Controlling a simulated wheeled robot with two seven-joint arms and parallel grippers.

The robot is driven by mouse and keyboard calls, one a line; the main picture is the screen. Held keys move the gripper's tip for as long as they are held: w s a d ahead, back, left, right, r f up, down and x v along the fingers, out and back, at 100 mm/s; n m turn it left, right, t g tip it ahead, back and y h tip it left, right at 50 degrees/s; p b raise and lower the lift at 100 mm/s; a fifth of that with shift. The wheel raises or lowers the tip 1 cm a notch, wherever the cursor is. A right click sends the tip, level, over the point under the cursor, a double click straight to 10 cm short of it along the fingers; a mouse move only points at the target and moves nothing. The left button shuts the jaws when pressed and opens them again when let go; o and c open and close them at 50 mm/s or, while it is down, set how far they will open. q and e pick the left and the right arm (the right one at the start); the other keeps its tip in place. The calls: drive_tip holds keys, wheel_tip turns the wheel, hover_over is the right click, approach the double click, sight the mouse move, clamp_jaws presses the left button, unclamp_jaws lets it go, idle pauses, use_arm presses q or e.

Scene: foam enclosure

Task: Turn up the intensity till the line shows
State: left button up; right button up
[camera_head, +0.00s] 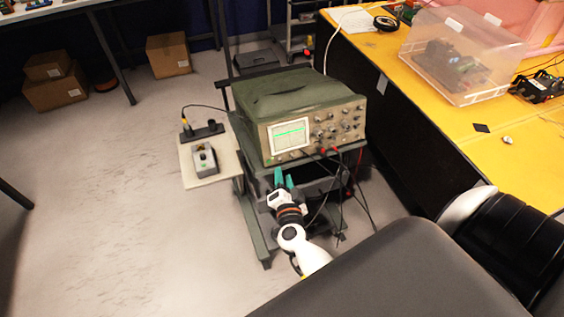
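The oscilloscope (300,112) is a green-cased unit with a beige front panel, standing on a dark cart. Its lit screen (290,134) shows a bright green, nearly level line across a grid. Several knobs (338,125) sit right of the screen, and small controls run below it. I cannot tell which one is the intensity knob. My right gripper (284,178), white with teal fingertips, is just below and in front of the panel's lower left. Its fingertips are apart with nothing seen between them; contact with a control cannot be made out. My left gripper is not in view.
A side shelf (213,174) left of the oscilloscope holds a small grey device (204,158). Cables (338,185) hang from the panel's front. A yellow bench (455,115) with a clear plastic box (462,58) stands to the right. Open floor lies left.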

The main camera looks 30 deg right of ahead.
drive_tip(key=v, duration=0.6)
drive_tip(key=shift+s+a+b, duration=0.2)
drive_tip(key=shift+s+b, duration=0.1)
drive_tip(key=shift+s, duration=0.05)
drive_tip(key=s+a+f+n+g+y, duration=0.1)
drive_tip(key=s+a+f+n+y, duration=0.25)
drive_tip(key=f, duration=0.45)
drive_tip(key=s+a+f+n+g+y, duration=0.2)
drive_tip(key=f+n, duration=0.2)
drive_tip(key=f, duration=0.4)
drive_tip(key=s+a+f+n+g+y, duration=0.1)
drive_tip(key=s+a+f+n+y, duration=0.25)
drive_tip(key=f, duration=0.45)
drive_tip(key=s+d+f+n+g, duration=0.2)
drive_tip(key=s+f, duration=0.3)
drive_tip(key=s, duration=0.3)
drive_tip(key=s+d+f+n+g+h, duration=0.1)
drive_tip(key=s+f+g, duration=0.3)
drive_tip(key=s, duration=0.4)
drive_tip(key=s+d+f+n+g, duration=0.3)
drive_tip(key=s+f+n+g, duration=0.1)
drive_tip(key=s, duration=0.4)
drive_tip(key=shift+s+f, duration=0.3)
drive_tip(key=shift+f, duration=0.5)
